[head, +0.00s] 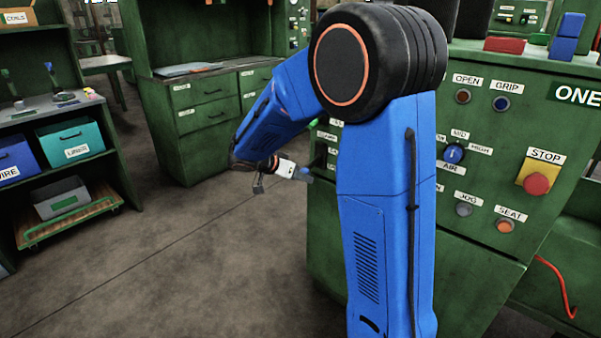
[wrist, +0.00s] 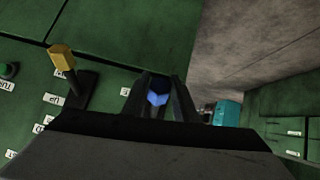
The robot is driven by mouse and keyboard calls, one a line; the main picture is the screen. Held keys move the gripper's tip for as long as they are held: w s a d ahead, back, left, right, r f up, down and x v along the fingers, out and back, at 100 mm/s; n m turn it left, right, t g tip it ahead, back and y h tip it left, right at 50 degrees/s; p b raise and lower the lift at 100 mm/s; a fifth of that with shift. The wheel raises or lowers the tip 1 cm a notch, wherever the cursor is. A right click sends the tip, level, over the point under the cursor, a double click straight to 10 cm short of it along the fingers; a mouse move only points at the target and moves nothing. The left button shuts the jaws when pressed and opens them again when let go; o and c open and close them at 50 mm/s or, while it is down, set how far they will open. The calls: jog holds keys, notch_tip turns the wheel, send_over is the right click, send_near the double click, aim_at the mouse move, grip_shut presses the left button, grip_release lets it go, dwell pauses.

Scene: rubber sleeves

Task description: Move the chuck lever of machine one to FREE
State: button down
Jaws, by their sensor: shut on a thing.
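Machine one (head: 480,160) is the green cabinet with the ONE plate at the right of the head view. My gripper (head: 301,173) is low at its left side, partly behind my own arm. In the wrist view my gripper (wrist: 159,84) has its dark fingers on either side of a blue knob (wrist: 157,98) and is shut on it. The knob is close to the green face; its shaft is hidden. I cannot read a CHUCK or FREE label. A second lever with a yellow knob (wrist: 62,58) stands left of the fingers, apart from them.
The machine's front carries a red STOP button (head: 536,183), a blue MID/HIGH/AIR dial (head: 454,153) and several small buttons. A green workbench (head: 205,130) stands behind. Shelves with bins (head: 72,143) are at the left. The floor (head: 190,260) between is clear.

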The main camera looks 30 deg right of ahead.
jog(key=shift+w+d+f+t+h, duration=0.1)
jog(key=shift+d+f+t+h, duration=0.1)
jog(key=shift+f+h, duration=0.25)
jog(key=shift+w+d+f+t+h, duration=0.1)
jog(key=shift+d+f+h, duration=0.05)
jog(key=shift+f+h, duration=0.25)
jog(key=c, duration=1.4)
grip_release()
jog(key=shift+c, duration=0.2)
jog(key=v, duration=1.7)
jog(key=shift+a, duration=0.25)
jog(key=shift+d, duration=0.1)
